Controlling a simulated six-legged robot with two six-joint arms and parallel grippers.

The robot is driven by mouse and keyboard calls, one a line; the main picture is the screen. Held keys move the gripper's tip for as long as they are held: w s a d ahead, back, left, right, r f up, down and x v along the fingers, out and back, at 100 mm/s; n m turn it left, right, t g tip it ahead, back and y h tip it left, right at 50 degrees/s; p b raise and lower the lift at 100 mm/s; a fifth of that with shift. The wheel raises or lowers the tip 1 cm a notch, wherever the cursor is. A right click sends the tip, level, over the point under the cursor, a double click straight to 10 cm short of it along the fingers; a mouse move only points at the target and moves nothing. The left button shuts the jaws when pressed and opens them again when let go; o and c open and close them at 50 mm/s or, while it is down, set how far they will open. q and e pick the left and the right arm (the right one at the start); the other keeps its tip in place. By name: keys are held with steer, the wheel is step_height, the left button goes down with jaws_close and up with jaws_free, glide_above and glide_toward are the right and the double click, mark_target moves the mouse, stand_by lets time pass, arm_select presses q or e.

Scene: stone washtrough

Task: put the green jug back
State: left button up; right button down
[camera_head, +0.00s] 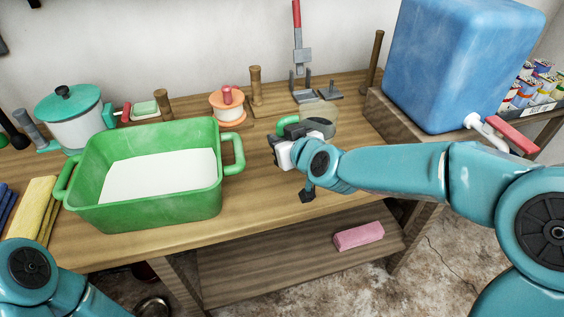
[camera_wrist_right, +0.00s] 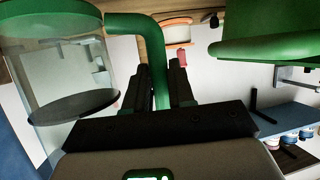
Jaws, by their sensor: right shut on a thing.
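The green jug is a see-through vessel with a green rim and a green handle. In the head view its clear body (camera_head: 320,118) shows just beyond my right gripper (camera_head: 284,140), over the back right part of the bench. In the right wrist view the jug's clear wall (camera_wrist_right: 75,75) is on the left, and its green handle (camera_wrist_right: 148,28) runs down between the two dark fingers. My right gripper is shut on this handle. My arm partly hides the jug in the head view, and I cannot tell whether its base touches the bench. My left gripper is out of view.
A green basin (camera_head: 150,212) holding white fills the bench's left middle. A blue tank (camera_head: 455,60) with a red-handled tap (camera_head: 487,125) stands right. Wooden pegs (camera_head: 256,85), an orange spool (camera_head: 229,105) and a teal-lidded pot (camera_head: 75,125) line the back. A pink block (camera_head: 358,236) lies on the lower shelf.

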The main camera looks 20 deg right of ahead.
step_height(320, 180, down, 4)
steer(key=shift+s+b, duration=0.1)
steer(key=shift+b, duration=0.75)
steer(key=shift+f, duration=0.1)
steer(key=c, duration=1)
jaws_free()
steer(key=shift+o, duration=0.2)
